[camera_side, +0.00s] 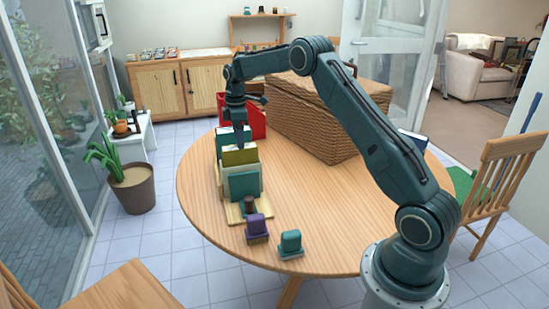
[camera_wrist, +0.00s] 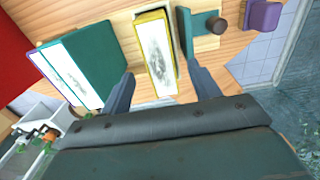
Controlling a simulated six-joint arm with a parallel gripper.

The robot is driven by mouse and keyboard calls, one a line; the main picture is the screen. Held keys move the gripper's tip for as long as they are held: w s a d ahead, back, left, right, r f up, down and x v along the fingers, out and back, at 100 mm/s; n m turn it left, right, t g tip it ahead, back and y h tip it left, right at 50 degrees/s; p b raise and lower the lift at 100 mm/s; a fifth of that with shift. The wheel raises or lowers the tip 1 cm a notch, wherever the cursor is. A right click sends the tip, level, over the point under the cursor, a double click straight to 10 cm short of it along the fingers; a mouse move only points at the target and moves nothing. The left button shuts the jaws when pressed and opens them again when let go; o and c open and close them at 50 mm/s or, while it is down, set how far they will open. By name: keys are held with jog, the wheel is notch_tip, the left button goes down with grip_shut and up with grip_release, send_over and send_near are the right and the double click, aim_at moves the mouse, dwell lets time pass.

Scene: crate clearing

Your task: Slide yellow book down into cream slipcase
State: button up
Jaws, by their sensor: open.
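The yellow book (camera_side: 240,157) stands upright, its top showing above the cream slipcase (camera_side: 260,180) in the side view. It appears to be at least partly inside the case; how deep is hidden. In the wrist view the yellow book (camera_wrist: 154,50) shows its pale, marbled page edge between yellow covers. My gripper (camera_side: 238,147) is open just above the book in the side view. In the wrist view the fingers of my gripper (camera_wrist: 160,80) are apart, one on each side of the book. I cannot tell whether either finger touches it.
Teal and purple books (camera_wrist: 80,65) stand beside the yellow one. A teal panel (camera_side: 244,184) stands in front of the slipcase. A purple block (camera_side: 257,227) and a teal block (camera_side: 290,243) are near the table's front. A red crate (camera_side: 257,122) and wicker basket (camera_side: 310,122) stand behind.

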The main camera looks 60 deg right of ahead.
notch_tip(320, 180, up, 10)
dwell(0.5)
notch_tip(320, 180, up, 7)
dwell(1.0)
jog(key=shift+a, duration=0.1)
